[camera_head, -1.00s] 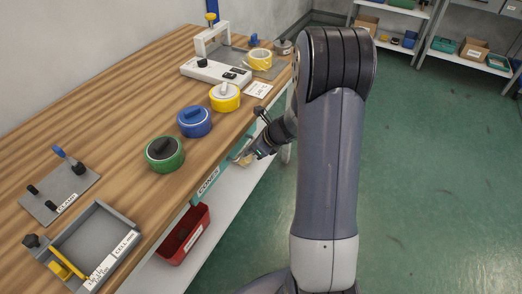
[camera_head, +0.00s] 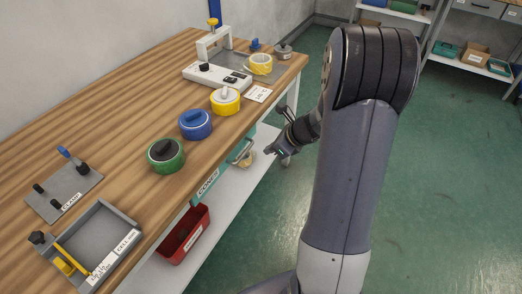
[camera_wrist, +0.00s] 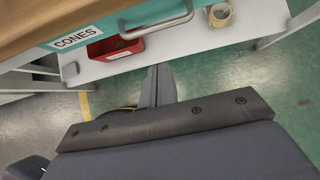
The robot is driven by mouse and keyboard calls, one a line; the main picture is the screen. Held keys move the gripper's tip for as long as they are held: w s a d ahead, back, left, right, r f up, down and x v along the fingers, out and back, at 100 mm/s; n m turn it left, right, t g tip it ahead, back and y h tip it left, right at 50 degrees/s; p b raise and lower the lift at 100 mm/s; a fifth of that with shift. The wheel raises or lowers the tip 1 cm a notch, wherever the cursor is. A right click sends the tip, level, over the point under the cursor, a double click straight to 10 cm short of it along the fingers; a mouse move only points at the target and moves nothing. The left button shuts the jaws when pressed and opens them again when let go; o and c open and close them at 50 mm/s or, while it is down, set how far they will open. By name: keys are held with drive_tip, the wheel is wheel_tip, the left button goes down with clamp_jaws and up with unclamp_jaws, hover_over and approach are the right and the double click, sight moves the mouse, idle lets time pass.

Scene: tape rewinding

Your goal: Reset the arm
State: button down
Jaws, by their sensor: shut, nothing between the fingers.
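My gripper (camera_head: 272,151) is shut and empty. It hangs in the air off the table's front edge, to the right of the blue round piece, with its tip pointing left. In the wrist view its fingers (camera_wrist: 158,85) show together in the middle, in front of the lower shelf and the floor. My arm rises at the right of the head view and hides part of the floor.
The wooden table (camera_head: 130,105) holds green (camera_head: 165,155), blue (camera_head: 195,124) and yellow (camera_head: 225,101) round pieces, a white machine (camera_head: 216,73), a grey tray (camera_head: 98,240) and a clamp plate (camera_head: 62,192). A red bin (camera_head: 184,233) stands on the lower shelf. Green floor lies open at right.

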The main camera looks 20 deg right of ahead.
drive_tip(key=v, duration=0.4)
drive_tip(key=shift+s+d+r, duration=0.1)
drive_tip(key=shift+s+r, duration=0.05)
drive_tip(key=w+a+r+b+x, duration=0.1)
drive_tip(key=b+x, duration=0.1)
drive_tip(key=x, duration=1.1)
drive_tip(key=shift+w+r, duration=0.25)
drive_tip(key=shift+w, duration=0.05)
drive_tip(key=shift+a, duration=0.1)
